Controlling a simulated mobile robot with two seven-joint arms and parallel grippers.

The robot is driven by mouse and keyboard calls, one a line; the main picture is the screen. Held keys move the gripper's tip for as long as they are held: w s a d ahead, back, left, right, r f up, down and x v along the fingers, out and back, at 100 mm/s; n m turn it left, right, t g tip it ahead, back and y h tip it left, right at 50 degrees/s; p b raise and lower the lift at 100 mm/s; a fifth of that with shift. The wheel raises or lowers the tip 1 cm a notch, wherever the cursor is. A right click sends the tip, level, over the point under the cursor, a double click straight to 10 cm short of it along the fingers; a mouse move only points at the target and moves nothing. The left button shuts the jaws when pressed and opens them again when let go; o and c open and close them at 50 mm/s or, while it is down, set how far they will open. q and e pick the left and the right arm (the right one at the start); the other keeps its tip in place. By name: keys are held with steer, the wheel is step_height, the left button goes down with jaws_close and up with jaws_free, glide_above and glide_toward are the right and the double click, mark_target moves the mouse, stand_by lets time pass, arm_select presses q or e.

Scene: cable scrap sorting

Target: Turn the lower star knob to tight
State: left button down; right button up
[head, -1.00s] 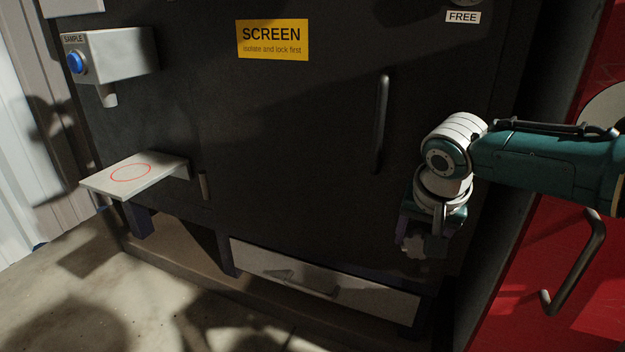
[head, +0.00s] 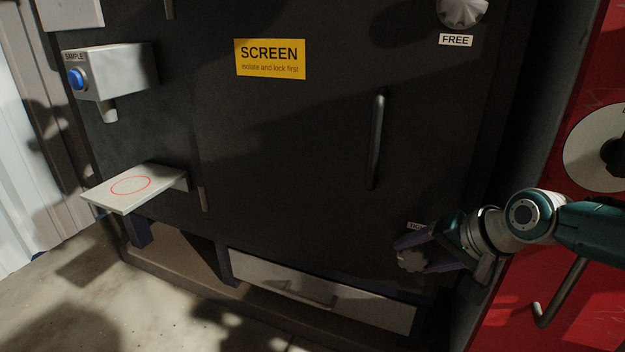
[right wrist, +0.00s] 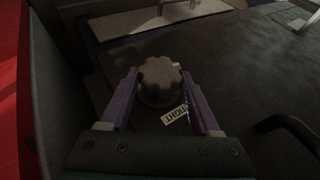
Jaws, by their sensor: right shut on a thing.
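The lower star knob (head: 411,260) is a grey lobed knob low on the right of the dark SCREEN panel. It also shows in the right wrist view (right wrist: 160,82), with a small pale mark at its edge. My right gripper (head: 422,255) reaches in from the right, its purple fingers on opposite sides of the knob and shut on it. In the right wrist view the fingers (right wrist: 160,88) flank the knob. A white TIGHT label (right wrist: 174,115) lies beside the knob; part of it shows in the head view (head: 415,226). My left gripper is not in view.
An upper star knob (head: 463,11) sits above a FREE label (head: 456,40). A vertical handle (head: 376,142) stands out left of my right arm. A drawer (head: 370,306) is below, a shelf (head: 150,200) at the left. A red cabinet (head: 597,225) is at the right.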

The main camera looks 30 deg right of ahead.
mark_target(420, 250)
stand_by(0.3)
steer(key=o, duration=1.4)
steer(key=shift+r, duration=0.15)
step_height(420, 250, up, 20)
steer(key=p, duration=2)
steer(key=shift+a+f, duration=0.1)
steer(key=shift+f, duration=0.15)
